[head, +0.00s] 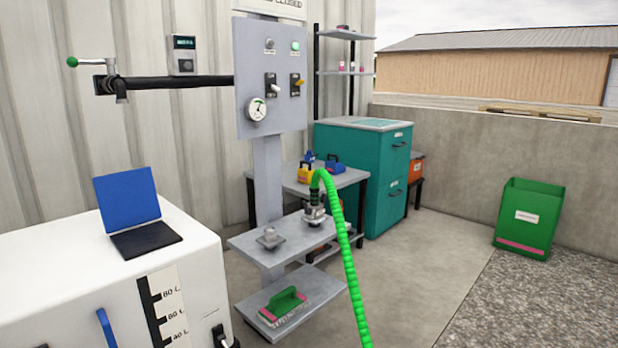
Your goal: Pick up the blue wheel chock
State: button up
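A small blue block-like object (341,166) with a dark top sits on the grey metal table (346,179) in the middle background. It looks like the blue wheel chock, but it is too small to be sure. A yellow object (305,174) with a dark handle stands to its left on the same table, with another small blue piece (308,156) behind it. The green hose partly crosses in front of this table. My gripper is not in view.
A grey panel stand (270,80) with two shelves (285,240) and a green hose (345,240) stands before the table. A white tank (60,275) fills the left front. A teal cabinet (365,185) adjoins the table. Concrete floor (420,265) at right is clear up to a green bin (528,225).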

aim_at(335, 167)
jog(key=i+l+z, duration=0.1)
jog(key=i+z, duration=0.2)
jog(key=i, duration=0.25)
jog(key=i+z, duration=0.25)
jog(key=i, duration=0.25)
jog(key=i+j+z, duration=0.15)
jog(key=i+z, duration=0.15)
jog(key=i, duration=0.2)
jog(key=i+j+z, duration=0.3)
jog(key=i, duration=0.25)
jog(key=i+l, duration=0.15)
jog(key=i, duration=0.55)
jog(key=i+l, duration=0.1)
jog(key=i, duration=0.65)
jog(key=i+j+u, duration=0.15)
jog(key=i+u, duration=0.2)
jog(key=u, duration=0.15)
jog(key=i+u, duration=0.45)
jog(key=i+l+u, duration=0.1)
jog(key=i+u, duration=0.15)
jog(key=u, duration=0.25)
jog(key=i+j+u, duration=0.1)
jog(key=i, duration=0.8)
